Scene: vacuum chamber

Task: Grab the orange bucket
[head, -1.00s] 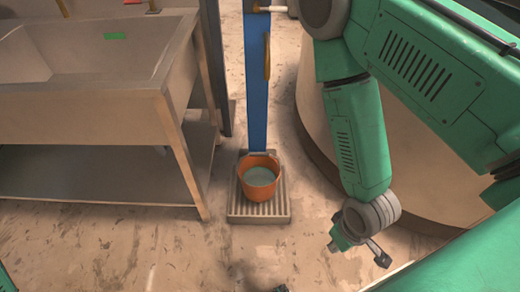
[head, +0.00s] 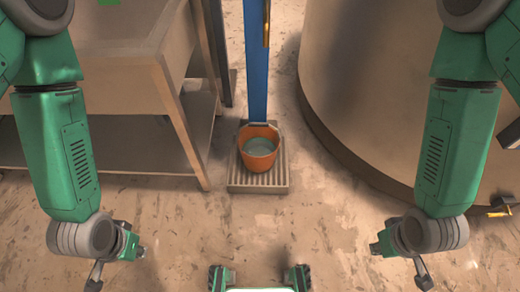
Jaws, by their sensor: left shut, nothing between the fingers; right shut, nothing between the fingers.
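The orange bucket (head: 257,162) stands upright on a slatted grey grate (head: 236,181) at the foot of a blue post. It is open at the top and holds pale grey-green contents. My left gripper (head: 115,265) hangs low on the left, in front of the bucket and well to its left. My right gripper (head: 400,267) hangs low on the right, in front of the bucket and well to its right. Both grippers are shut, empty and apart from the bucket.
A metal sink bench (head: 140,60) with a lower shelf stands to the left. The blue post (head: 256,70) rises behind the bucket. A large round beige tank (head: 370,90) stands to the right. The stained floor (head: 250,225) in front of the grate is clear.

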